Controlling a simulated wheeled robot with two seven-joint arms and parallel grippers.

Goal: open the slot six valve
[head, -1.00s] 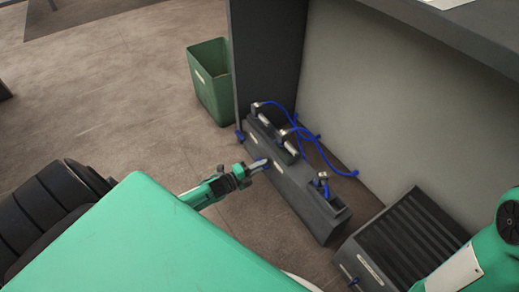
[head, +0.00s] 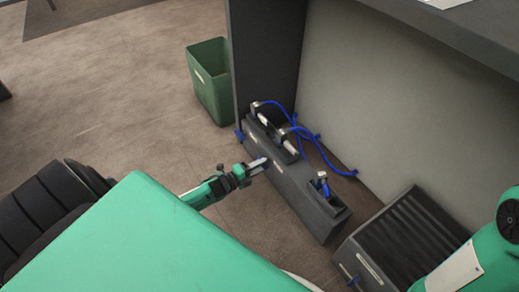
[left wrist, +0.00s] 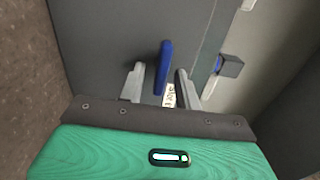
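A dark grey valve block (head: 290,188) stands on the floor by the panel. A blue valve lever (left wrist: 164,66) sticks out from its face, above a white label (left wrist: 169,96) that is partly hidden and too small to read fully. My left gripper (left wrist: 160,86) is open, with one finger on each side of the lever. Gaps show between the lever and both fingers. In the head view the left gripper (head: 260,165) is at the block's near face, and the lever is mostly hidden there. My right gripper is out of view.
Blue hoses (head: 318,150) run from fittings on the block to the grey panel (head: 372,105). A dark ribbed box (head: 408,238) stands to the right of the block. A green bin (head: 212,85) stands behind.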

